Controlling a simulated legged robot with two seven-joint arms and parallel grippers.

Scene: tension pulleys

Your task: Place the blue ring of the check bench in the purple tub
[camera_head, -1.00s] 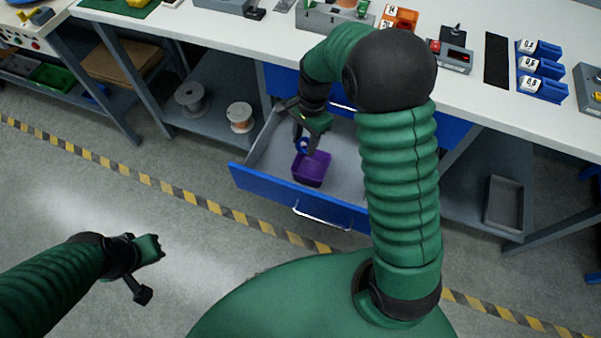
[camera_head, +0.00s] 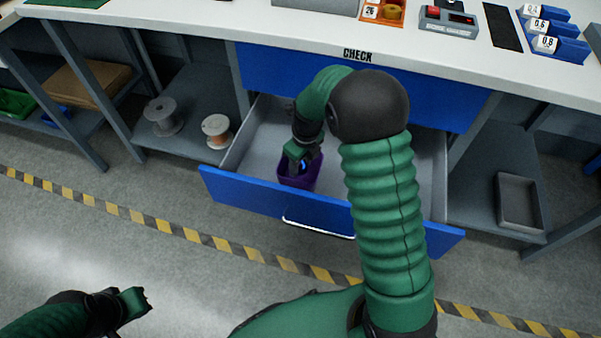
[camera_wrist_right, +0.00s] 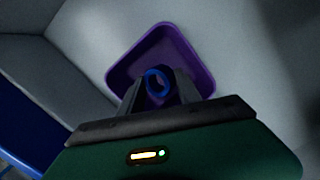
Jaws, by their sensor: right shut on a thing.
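The purple tub (camera_head: 285,181) stands inside the open drawer, toward its front left; it also shows in the right wrist view (camera_wrist_right: 196,52). My right gripper (camera_head: 300,162) reaches down at the tub. In the right wrist view the right gripper (camera_wrist_right: 157,88) is shut on the blue ring (camera_wrist_right: 153,76), which is between its fingertips with the tub behind it. How deep the ring is in the tub I cannot tell. My left gripper (camera_head: 135,302) is at the lower left over the floor, empty, far from the tub; its fingers do not show clearly.
The open drawer (camera_head: 255,196) of the check bench has grey walls and a blue front with a handle. The bench top (camera_head: 290,32) is above and behind it. Two spools (camera_head: 216,130) stand on the shelf to the left; a grey tray (camera_head: 519,202) is on the right shelf.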

